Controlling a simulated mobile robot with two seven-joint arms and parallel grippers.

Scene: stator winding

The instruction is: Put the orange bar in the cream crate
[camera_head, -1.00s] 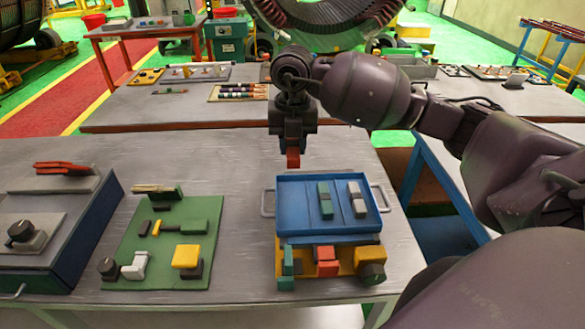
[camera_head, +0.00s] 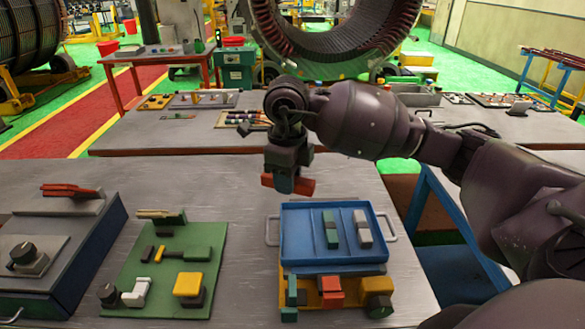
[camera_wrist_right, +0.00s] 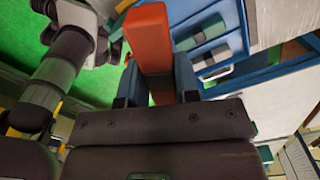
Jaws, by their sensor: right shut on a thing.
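My right gripper (camera_head: 284,180) is shut on the orange bar (camera_head: 302,186) and holds it in the air above the far edge of the blue tray. In the right wrist view the orange bar (camera_wrist_right: 148,40) stands out from between the blue fingers of my right gripper (camera_wrist_right: 160,82). In the head view the bar points to the right, apart from the tray. I cannot make out a cream crate in either current view. My left gripper is not in view.
A blue tray (camera_head: 295,254) with a green and a grey bar sits on the near table over a yellow base with several coloured blocks (camera_head: 330,292). A green board (camera_head: 130,260) with parts lies to its left. Bare tabletop lies between them.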

